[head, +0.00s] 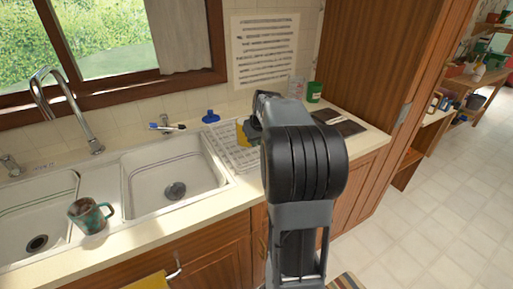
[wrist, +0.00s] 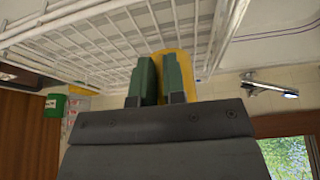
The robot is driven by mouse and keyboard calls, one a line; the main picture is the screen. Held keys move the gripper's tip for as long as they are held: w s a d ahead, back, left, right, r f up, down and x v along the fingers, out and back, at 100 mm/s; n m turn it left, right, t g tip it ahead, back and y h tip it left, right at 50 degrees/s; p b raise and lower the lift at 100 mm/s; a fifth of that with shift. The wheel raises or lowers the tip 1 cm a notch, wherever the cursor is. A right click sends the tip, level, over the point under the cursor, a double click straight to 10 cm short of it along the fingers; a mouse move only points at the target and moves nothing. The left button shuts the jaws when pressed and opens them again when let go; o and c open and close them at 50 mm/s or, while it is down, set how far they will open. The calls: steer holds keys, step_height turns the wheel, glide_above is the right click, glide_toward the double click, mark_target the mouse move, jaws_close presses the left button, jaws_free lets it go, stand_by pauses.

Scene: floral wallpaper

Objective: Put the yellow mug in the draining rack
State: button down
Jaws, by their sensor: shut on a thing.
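The yellow mug (head: 241,136) is mostly hidden behind my arm in the head view. In the wrist view the yellow mug (wrist: 187,66) shows between and beside the green fingers of my gripper (wrist: 160,76). My gripper (head: 252,130) is shut on it. The draining rack (head: 222,146) is a white wire rack on the counter right of the sink. In the wrist view, which is upside down, the rack's wires (wrist: 105,38) lie close around the mug. I cannot tell whether the mug touches them.
A green and brown mug (head: 88,215) stands on the sink's front edge by the divider. A blue-capped bottle (head: 211,116) and a brush (head: 166,127) are behind the sink. A green container (head: 314,92) and dark flat items (head: 340,122) lie right of the rack.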

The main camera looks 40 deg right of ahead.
steer(key=shift+s+x, duration=0.2)
steer(key=shift+x, duration=0.8)
steer(key=shift+s+x, duration=0.2)
steer(key=shift+x, duration=0.8)
steer(key=shift+d+f, duration=0.15)
steer(key=shift+f, duration=0.05)
steer(key=shift+f, duration=0.15)
steer(key=c, duration=1.2)
jaws_free()
